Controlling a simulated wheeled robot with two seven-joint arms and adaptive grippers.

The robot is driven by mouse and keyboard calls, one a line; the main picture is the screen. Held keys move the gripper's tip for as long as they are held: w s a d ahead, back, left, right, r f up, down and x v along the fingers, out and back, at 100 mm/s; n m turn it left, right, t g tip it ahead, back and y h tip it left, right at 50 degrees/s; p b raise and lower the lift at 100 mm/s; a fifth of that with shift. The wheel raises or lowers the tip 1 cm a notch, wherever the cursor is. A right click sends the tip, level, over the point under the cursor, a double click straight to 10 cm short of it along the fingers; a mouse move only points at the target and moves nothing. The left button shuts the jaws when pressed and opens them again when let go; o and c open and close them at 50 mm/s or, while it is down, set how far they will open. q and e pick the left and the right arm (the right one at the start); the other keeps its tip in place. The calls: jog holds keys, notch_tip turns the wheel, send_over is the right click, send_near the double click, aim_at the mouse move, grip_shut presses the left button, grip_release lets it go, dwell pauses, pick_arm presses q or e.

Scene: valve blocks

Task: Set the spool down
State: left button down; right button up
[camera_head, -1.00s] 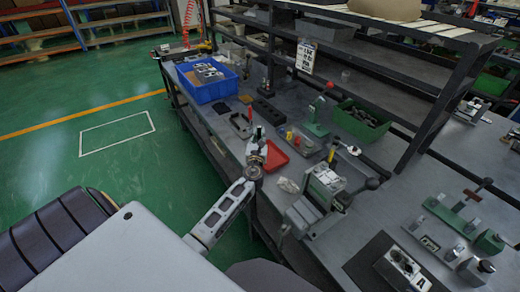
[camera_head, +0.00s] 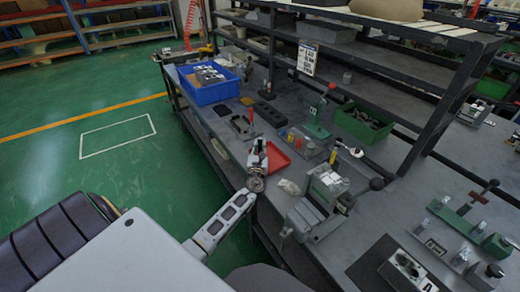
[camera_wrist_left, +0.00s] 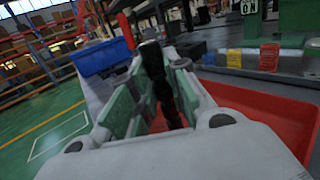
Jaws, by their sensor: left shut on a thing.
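My left gripper (camera_head: 259,158) is over the workbench, beside the left edge of a red tray (camera_head: 277,157). In the left wrist view, its green-padded fingers (camera_wrist_left: 150,105) are shut on a dark, slim spool (camera_wrist_left: 158,82), which stands up between them. The red tray (camera_wrist_left: 262,112) lies close on the right in that view. My right gripper is not in view.
A blue bin (camera_head: 210,88) stands at the bench's far left and a green bin (camera_head: 362,124) near the shelf. A grey vise-like fixture (camera_head: 322,200) stands right of the tray. Small parts are close behind the tray. Green floor lies left of the bench.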

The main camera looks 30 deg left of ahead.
pick_arm(q)
jog(key=shift+f, duration=0.1)
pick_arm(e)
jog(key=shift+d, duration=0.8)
pick_arm(q)
jog(key=shift+f, duration=0.1)
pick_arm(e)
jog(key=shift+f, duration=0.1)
pick_arm(q)
jog(key=c, duration=1.4)
grip_release()
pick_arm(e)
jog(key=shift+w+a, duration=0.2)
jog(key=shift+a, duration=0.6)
